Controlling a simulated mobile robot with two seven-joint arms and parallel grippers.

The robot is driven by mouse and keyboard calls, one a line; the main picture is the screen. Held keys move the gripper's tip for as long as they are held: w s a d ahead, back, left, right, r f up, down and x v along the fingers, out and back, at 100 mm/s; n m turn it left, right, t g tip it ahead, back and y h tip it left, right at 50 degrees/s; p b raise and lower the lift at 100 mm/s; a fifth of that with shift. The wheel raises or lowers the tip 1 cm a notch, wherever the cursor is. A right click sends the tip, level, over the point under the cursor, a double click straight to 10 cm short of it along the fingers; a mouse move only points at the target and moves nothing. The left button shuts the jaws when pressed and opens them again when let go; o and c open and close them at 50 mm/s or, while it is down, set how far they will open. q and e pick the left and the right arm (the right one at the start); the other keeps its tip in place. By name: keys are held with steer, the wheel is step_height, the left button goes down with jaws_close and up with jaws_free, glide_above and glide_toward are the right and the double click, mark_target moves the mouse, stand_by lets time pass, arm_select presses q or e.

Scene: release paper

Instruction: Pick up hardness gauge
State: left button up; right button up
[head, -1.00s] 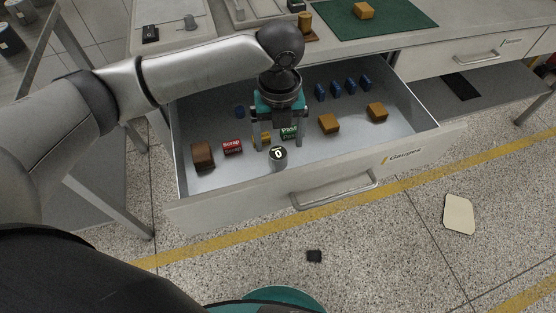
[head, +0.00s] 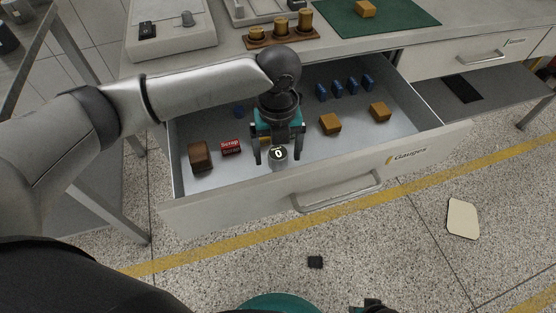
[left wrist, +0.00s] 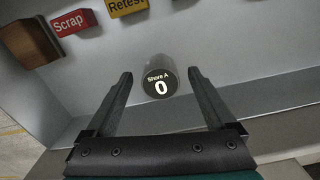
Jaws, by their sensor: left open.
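The hardness gauge (head: 278,155) is a small grey cylinder with a dark top reading "Shore A 0". It stands in the open drawer near its front wall. It also shows in the left wrist view (left wrist: 161,84), just beyond and between the fingertips. My left gripper (head: 277,159) is open and above the drawer, with one finger on each side of the gauge. I see no finger touching it. A dark and teal part at the bottom edge of the head view looks like my right gripper (head: 370,306); its fingers are not clear.
The drawer (head: 230,195) also holds a red Scrap block (head: 231,147), a brown block (head: 200,156), two orange-brown blocks (head: 330,124) and several blue pieces (head: 337,89). In the wrist view a yellow Retest block (left wrist: 127,5) lies behind the gauge. The drawer's front wall is close.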

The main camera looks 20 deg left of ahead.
arm_select(q)
jaws_close()
stand_by(0.8)
